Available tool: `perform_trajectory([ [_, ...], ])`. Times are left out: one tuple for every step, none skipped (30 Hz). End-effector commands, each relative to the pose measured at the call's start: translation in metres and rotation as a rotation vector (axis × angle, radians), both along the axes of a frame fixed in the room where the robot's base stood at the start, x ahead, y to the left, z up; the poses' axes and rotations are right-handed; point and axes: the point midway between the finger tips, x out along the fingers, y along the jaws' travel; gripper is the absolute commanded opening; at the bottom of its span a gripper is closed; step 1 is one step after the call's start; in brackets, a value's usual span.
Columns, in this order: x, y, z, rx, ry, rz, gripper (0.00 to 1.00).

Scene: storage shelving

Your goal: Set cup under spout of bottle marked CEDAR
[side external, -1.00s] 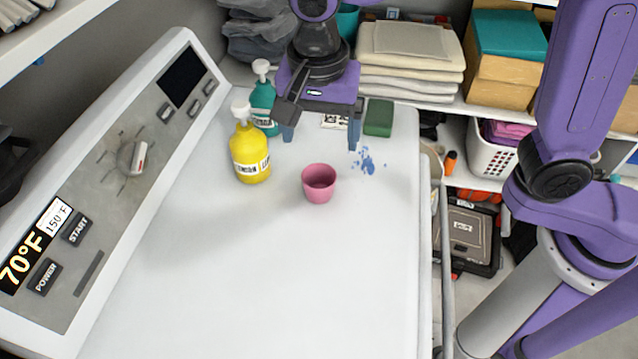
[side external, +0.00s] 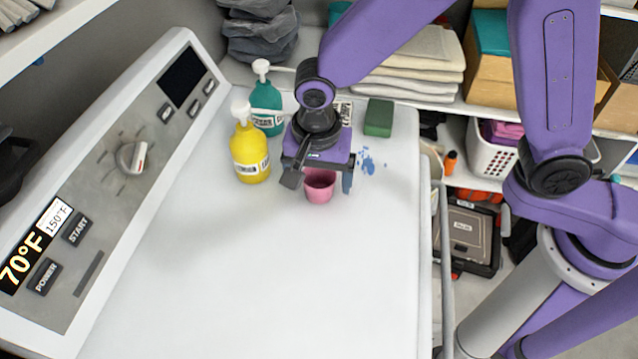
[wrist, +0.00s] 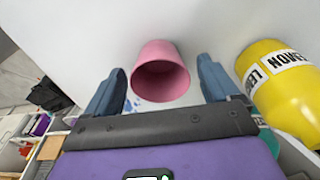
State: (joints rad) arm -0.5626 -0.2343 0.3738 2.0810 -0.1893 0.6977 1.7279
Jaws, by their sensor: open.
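The pink cup (side external: 319,188) stands upright on the white top. My gripper (side external: 321,182) is open and low over it. In the wrist view the cup (wrist: 160,72) lies between the two open fingers (wrist: 161,70), with a gap on both sides. A yellow pump bottle (side external: 249,155) stands left of the cup; its label reads LEMON in the wrist view (wrist: 283,90). A teal pump bottle (side external: 265,103) stands behind the yellow one; its label is too small to read. Only a sliver of teal shows behind the yellow bottle in the wrist view.
A green sponge-like block (side external: 378,117) and blue spots (side external: 367,162) lie right of the cup. A slanted control panel (side external: 125,180) borders the left. The front of the white top (side external: 260,280) is clear.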

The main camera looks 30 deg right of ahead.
Motion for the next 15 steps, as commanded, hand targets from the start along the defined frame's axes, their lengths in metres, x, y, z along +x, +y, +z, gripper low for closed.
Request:
perform_trajectory([
  [0.0, -0.0002, -0.001, 0.0, 0.0, 0.0, 0.88],
  [0.0001, -0.0001, -0.0011, 0.001, -0.001, 0.0, 0.88],
  [0.0002, 0.0, -0.001, 0.001, -0.001, 0.0, 0.88],
  [0.0001, 0.0, -0.0009, 0.001, -0.001, 0.0, 0.88],
  [0.0001, 0.0, -0.0008, 0.001, -0.001, 0.0, 0.88],
  [0.0001, 0.0, -0.0008, 0.001, -0.001, 0.0, 0.88],
  [0.0001, 0.0, -0.0007, 0.001, -0.001, 0.0, 0.82],
  [0.0001, 0.0, -0.0007, 0.001, -0.001, 0.0, 0.72],
  [0.0001, 0.0, -0.0007, 0.001, -0.001, 0.0, 0.59],
  [0.0001, 0.0, -0.0006, 0.001, -0.001, 0.0, 0.49],
  [0.0001, 0.0001, -0.0006, 0.001, -0.001, 0.0, 0.4],
  [0.0001, 0.0001, -0.0006, 0.001, -0.001, 0.0, 0.35],
  [0.0001, 0.0001, -0.0006, 0.001, -0.001, 0.0, 0.34],
  [0.0, 0.0001, -0.0005, 0.001, -0.001, 0.0, 0.3],
  [0.0, 0.0001, -0.0005, 0.001, -0.001, 0.0, 0.29],
])
